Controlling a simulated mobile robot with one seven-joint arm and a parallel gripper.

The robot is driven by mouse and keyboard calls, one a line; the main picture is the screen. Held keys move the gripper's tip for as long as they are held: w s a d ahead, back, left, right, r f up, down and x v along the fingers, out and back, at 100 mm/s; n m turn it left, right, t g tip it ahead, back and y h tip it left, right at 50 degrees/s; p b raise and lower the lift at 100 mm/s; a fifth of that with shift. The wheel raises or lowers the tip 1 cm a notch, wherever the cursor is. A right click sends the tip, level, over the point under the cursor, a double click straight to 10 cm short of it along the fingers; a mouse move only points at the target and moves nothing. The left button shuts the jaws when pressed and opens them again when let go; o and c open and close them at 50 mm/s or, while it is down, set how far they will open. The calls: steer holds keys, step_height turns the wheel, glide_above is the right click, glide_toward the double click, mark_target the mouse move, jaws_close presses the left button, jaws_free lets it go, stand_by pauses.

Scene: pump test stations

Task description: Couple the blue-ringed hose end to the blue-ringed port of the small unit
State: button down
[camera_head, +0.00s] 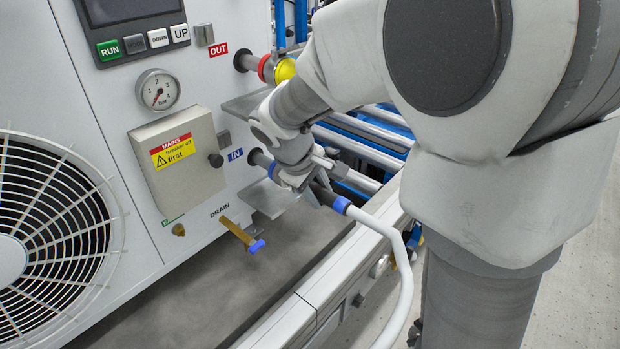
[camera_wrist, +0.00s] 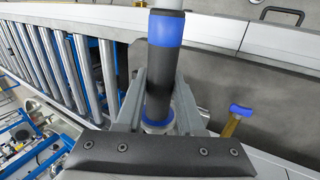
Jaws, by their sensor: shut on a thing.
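My gripper (camera_head: 318,186) is shut on the black hose end (camera_head: 326,195), which carries a blue ring (camera_head: 342,205) where the white hose (camera_head: 385,226) begins. In the wrist view the black hose end (camera_wrist: 160,85) lies between the two fingers, its blue ring (camera_wrist: 165,29) toward the top. The blue-ringed port (camera_head: 271,169) sticks out of the small unit by the IN label, just left of my gripper. In the wrist view a blue and metal ring (camera_wrist: 157,126) shows at the hose end's lower tip. The two look in line; I cannot tell whether they are joined.
Above is the OUT port with a red ring (camera_head: 264,68) and yellow part (camera_head: 284,70). A grey shelf plate (camera_head: 262,104) lies between the ports. Below left is the brass drain valve (camera_head: 238,233) with a blue handle. A roller conveyor (camera_head: 362,150) runs behind my gripper.

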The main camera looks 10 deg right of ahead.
steer(key=shift+w+a, duration=0.75)
steer(key=shift+w, duration=0.35)
stand_by(1.5)
stand_by(0.4)
steer(key=shift+c, duration=2.2)
jaws_free()
